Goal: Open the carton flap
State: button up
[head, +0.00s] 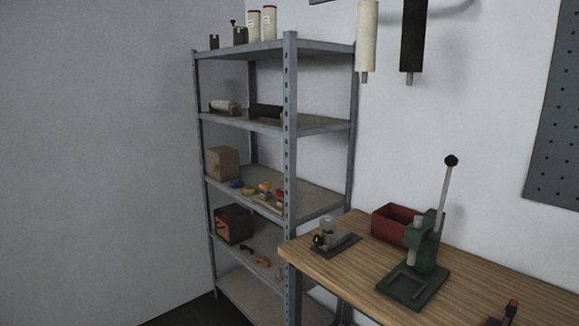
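A small brown cardboard carton (222,163) stands at the left end of the middle shelf of a grey metal rack. It looks closed from here, but its flap cannot be made out at this distance. A darker brown box (234,224) with an orange-brown front stands on the shelf below; I cannot tell whether it is also a carton. My gripper is not in view.
The rack (291,130) stands against the wall, with small coloured items on its middle shelf. To its right, a wooden workbench (465,272) carries a green lever press (422,255), a red bin (393,222) and a small device (328,238). The left wall is bare.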

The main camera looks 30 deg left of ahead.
aim_at(214, 163)
jog(key=u, duration=2)
jog(key=i, duration=2.05)
jog(key=u, duration=0.35)
jog(key=i, duration=1.4)
jog(key=u, duration=0.05)
